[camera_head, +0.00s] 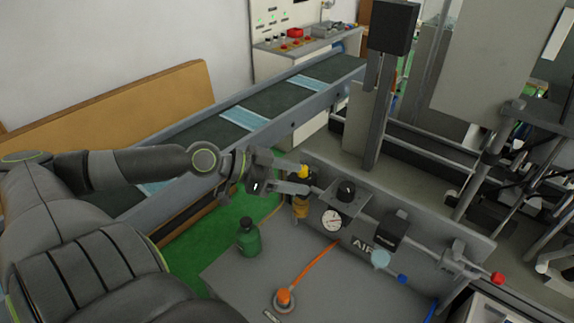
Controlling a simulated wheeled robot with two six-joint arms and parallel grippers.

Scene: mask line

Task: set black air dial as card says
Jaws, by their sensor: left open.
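The black air dial (346,190) is a dark round knob on top of a grey block on the machine panel. A white round gauge (332,220) sits just below it on the same block; its reading is too small to tell. My left gripper (307,180) is open and empty, a little left of the dial and apart from it. Its two fingers point right, toward the knob. I cannot make out a readable card. My right gripper is not in view.
A yellow-topped fitting (300,205) stands close below my left gripper. A green bottle (248,237), an orange-capped fitting (284,299) with an orange hose, and a black box (391,229) are nearby. A conveyor (285,95) carrying blue masks runs behind.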

